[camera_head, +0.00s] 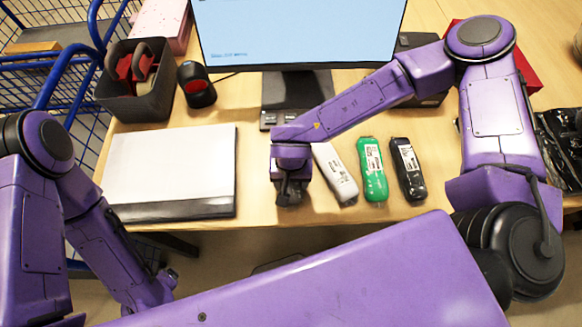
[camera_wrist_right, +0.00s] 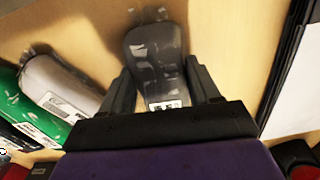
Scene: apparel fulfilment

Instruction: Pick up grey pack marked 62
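A dark grey pack (camera_wrist_right: 157,55) with a small printed label lies on the desk in the right wrist view. I cannot read a number on it. My right gripper (camera_wrist_right: 162,80) is open, with one finger on each side of this pack; the fingers are close to its edges. In the head view my right gripper (camera_head: 290,192) points down at the desk's front part and hides most of the grey pack. My left gripper (camera_head: 168,278) hangs low at the lower left, below the desk edge; its fingers are too small to read.
A white pack (camera_head: 337,175), a green pack (camera_head: 373,172) and a black pack (camera_head: 408,170) lie in a row to the right. A monitor (camera_head: 300,30), scanner (camera_head: 196,85) and dark bin (camera_head: 140,100) stand behind.

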